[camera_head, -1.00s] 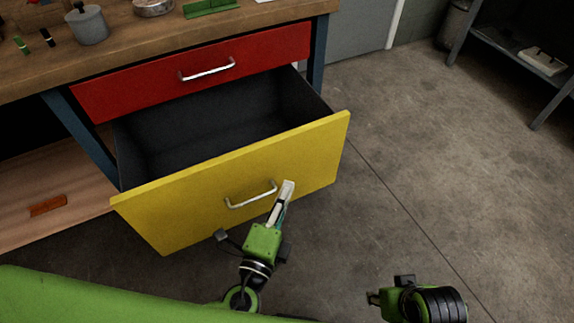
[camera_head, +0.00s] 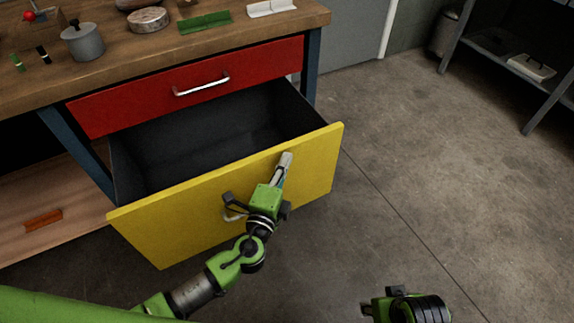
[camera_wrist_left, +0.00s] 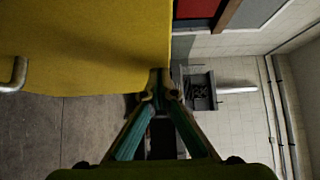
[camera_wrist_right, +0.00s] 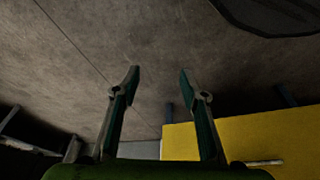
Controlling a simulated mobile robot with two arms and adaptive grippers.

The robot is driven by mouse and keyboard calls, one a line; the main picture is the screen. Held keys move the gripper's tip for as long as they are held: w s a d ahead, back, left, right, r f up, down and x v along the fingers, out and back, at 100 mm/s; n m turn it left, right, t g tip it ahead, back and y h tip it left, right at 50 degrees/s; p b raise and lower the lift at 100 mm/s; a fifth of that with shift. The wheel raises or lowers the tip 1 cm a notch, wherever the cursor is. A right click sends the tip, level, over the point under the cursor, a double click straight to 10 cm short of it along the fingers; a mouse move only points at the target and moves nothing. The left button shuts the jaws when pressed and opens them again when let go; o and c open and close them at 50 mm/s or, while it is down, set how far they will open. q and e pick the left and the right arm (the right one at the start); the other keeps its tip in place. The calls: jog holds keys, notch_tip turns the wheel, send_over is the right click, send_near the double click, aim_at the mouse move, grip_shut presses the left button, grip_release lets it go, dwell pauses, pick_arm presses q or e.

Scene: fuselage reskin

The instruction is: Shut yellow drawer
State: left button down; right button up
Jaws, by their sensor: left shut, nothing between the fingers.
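The yellow drawer (camera_head: 180,222) is pulled out below the red drawer, and its dark empty inside shows. My left gripper (camera_head: 286,158) is shut and empty, with its tips at the front panel, right of the handle and near the top edge. Whether the tips touch the panel I cannot tell. My left arm partly hides the drawer's handle (camera_head: 232,214). In the left wrist view the yellow front (camera_wrist_left: 90,45) fills the upper left beside the closed fingertips (camera_wrist_left: 160,78). My right gripper (camera_wrist_right: 158,75) is open and empty, away from the drawer, over the floor.
The red drawer (camera_head: 190,88) above is shut. The wooden bench top (camera_head: 110,62) holds a grey pot (camera_head: 83,42), a round tin (camera_head: 148,20) and a green piece (camera_head: 205,22). A grey shelf (camera_head: 510,55) stands at the far right. The floor between is clear.

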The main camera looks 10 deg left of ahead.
pick_arm(q)
jog(key=shift+a, duration=0.1)
pick_arm(e)
jog(key=b+v, duration=0.2)
jog(key=v, duration=0.4)
pick_arm(q)
jog(key=w+a+b, duration=0.2)
jog(key=w+a, duration=0.5)
jog(key=w, duration=0.3)
jog(key=w+a+b, duration=0.2)
jog(key=w+a, duration=0.4)
jog(key=w, duration=0.4)
jog(key=shift+a+r+b, duration=0.2)
jog(key=shift+a+b, duration=0.1)
jog(key=shift+a, duration=0.05)
pick_arm(e)
jog(key=w+a+r+t+y, duration=0.1)
jog(key=w+a+r+t, duration=0.1)
jog(key=w, duration=0.5)
jog(key=w+a+r+t, duration=0.3)
jog(key=w+t, duration=0.2)
jog(key=w, duration=0.3)
jog(key=shift+w+a+r+t+y, duration=0.3)
jog(key=shift+w+r+y, duration=0.05)
jog(key=shift+r+y, duration=0.05)
